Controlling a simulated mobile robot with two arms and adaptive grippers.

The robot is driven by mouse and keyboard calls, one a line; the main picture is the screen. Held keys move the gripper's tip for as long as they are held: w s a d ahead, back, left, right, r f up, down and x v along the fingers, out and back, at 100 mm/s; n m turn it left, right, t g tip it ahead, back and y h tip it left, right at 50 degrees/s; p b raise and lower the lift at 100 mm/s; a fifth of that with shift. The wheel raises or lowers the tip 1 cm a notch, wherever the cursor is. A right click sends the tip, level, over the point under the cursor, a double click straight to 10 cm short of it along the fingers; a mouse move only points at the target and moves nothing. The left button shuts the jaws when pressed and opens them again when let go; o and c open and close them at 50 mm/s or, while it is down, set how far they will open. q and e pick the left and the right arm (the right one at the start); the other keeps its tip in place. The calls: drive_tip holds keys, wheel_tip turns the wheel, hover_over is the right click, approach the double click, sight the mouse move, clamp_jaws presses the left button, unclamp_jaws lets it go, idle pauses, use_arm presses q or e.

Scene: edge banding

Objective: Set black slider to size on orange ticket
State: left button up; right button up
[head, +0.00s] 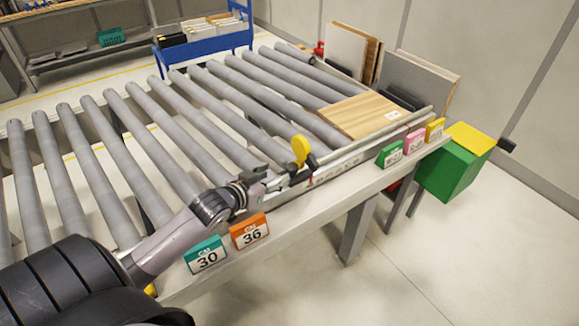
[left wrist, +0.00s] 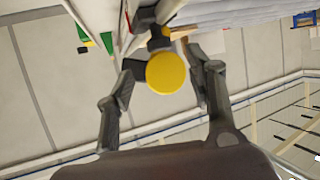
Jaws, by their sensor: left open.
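The black slider (head: 311,160) with a yellow knob (head: 300,150) sits on the rail (head: 345,166) along the front of the roller table. The orange ticket (head: 249,231) reads 36 and stands on the front ledge, left of the slider. My left gripper (head: 278,181) is open, just left of the slider. In the left wrist view the yellow knob (left wrist: 167,73) shows between the open fingers of my left gripper (left wrist: 160,76); I cannot tell whether they touch it. The slider's black part also shows there (left wrist: 158,38). My right gripper is out of view.
A teal ticket (head: 206,254) reading 30 stands left of the orange one. Green (head: 390,154), pink (head: 415,141) and yellow (head: 435,129) tickets stand farther right. A wooden board (head: 355,117) lies on the rollers. A green box (head: 455,167) stands at the right end.

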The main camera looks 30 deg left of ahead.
sight(289, 169)
use_arm(q)
drive_tip(key=p+x, duration=0.1)
drive_tip(key=x, duration=0.8)
drive_tip(key=shift+c, duration=0.6)
clamp_jaws()
